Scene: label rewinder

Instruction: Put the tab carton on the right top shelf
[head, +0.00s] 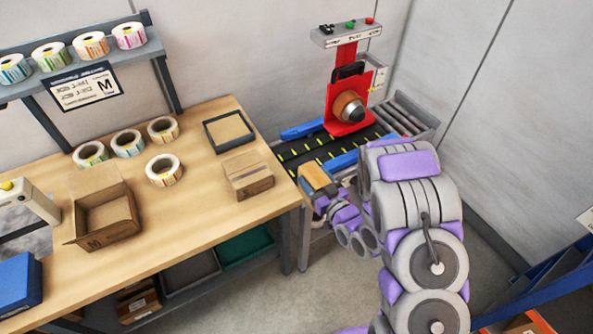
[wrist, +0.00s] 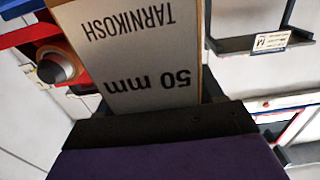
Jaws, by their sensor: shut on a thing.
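My gripper (head: 330,203) is shut on a small brown carton (head: 317,178), held up in front of the conveyor. In the wrist view the carton (wrist: 140,50) fills the top middle, with a grey face printed "TARNIKOSH" and "50 mm" upside down. I take it as the tab carton; no tab can be made out. At the right edge of the head view a blue rack (head: 555,277) shows only in part, and its top shelf cannot be made out.
A workbench (head: 215,215) carries an open box (head: 105,215), a closed carton (head: 248,175), a dark tray (head: 229,131) and label rolls. The conveyor (head: 320,146) with its red rewinder (head: 349,100) stands behind my gripper. Floor between bench and rack is clear.

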